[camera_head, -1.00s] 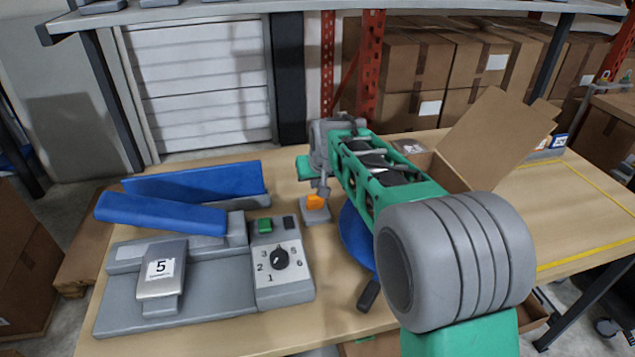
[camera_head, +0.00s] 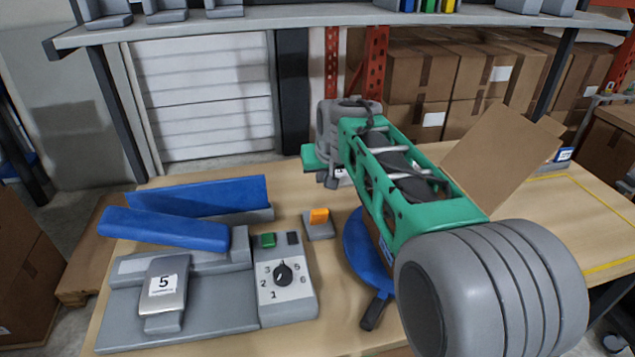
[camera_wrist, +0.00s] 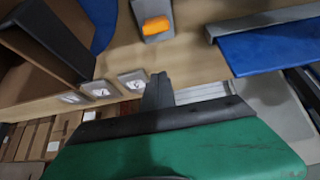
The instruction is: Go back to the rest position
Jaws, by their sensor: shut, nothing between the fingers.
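My gripper (camera_head: 331,178) is at the end of my green and grey arm, above the back of the table. In the wrist view the fingertips of my gripper (camera_wrist: 158,85) are together with nothing between them. An orange switch (camera_head: 319,215) on a grey base stands on the table below and in front of my gripper, apart from it. The orange switch also shows in the wrist view (camera_wrist: 156,26).
A grey dispenser (camera_head: 165,290) marked 5, a dial panel (camera_head: 285,285) and blue chutes (camera_head: 165,229) stand at left. A blue round disc (camera_head: 362,262) lies partly behind my arm. An open cardboard box (camera_head: 500,155) is at right. A shelf (camera_head: 330,17) spans above.

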